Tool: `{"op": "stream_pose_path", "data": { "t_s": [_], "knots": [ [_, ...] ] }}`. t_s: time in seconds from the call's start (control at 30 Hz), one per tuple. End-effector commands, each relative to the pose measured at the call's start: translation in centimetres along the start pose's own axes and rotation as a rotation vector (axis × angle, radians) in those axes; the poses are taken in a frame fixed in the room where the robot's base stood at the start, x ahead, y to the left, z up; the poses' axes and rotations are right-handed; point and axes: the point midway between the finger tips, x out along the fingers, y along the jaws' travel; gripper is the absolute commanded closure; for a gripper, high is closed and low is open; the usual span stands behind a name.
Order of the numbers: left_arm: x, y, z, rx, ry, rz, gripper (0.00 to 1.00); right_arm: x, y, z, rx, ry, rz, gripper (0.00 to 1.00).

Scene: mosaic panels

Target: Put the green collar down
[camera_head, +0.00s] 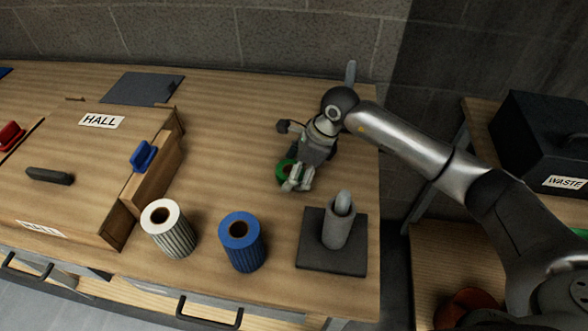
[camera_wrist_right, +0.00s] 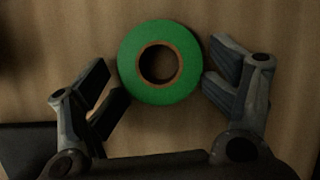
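The green collar (camera_wrist_right: 132,72) is a ring with a brown-lined hole, seen face-on in the right wrist view against bare wood. In the head view the collar (camera_head: 283,171) is at the tabletop, partly hidden by my right gripper (camera_head: 299,180). In the wrist view my right gripper (camera_wrist_right: 168,84) has its fingers spread wide, one on either side of the collar. The fingertips are very close to the collar's edges but do not appear closed on it. My left gripper is not in view.
On the table (camera_head: 225,130) stand a blue collar (camera_head: 243,257), a white ribbed collar (camera_head: 176,240) and a grey post on a dark base (camera_head: 333,261). A WASTE bin (camera_head: 545,135) stands right.

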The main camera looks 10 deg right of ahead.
Motion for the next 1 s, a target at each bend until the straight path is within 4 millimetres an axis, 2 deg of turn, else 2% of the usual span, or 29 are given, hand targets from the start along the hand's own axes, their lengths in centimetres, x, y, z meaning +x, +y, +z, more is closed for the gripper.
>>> {"op": "stream_pose_path", "data": {
  "t_s": [0.17, 0.33, 0.37, 0.7, 0.83, 1.0],
  "knots": [
    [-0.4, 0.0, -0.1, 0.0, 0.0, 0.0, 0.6, -0.3, 0.0, 0.0, 0.002, 0.004, 0.0, 0.21],
    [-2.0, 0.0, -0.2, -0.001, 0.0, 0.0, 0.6, -1.9, -0.1, 0.6, 0.001, 0.001, -0.003, 0.21],
    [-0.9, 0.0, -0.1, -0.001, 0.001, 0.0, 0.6, -2.1, -0.3, 0.4, -0.001, -0.001, -0.007, 0.21],
    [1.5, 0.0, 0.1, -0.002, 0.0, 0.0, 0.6, -9.9, -0.2, 0.4, -0.002, -0.003, -0.008, 0.21],
    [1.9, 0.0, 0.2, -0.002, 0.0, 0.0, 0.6, -11.9, -0.1, 0.5, -0.002, -0.003, -0.006, 0.21],
    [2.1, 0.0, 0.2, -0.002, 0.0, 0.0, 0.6, -13.2, -0.1, 0.5, -0.001, -0.003, -0.004, 0.21]
  ]
}}
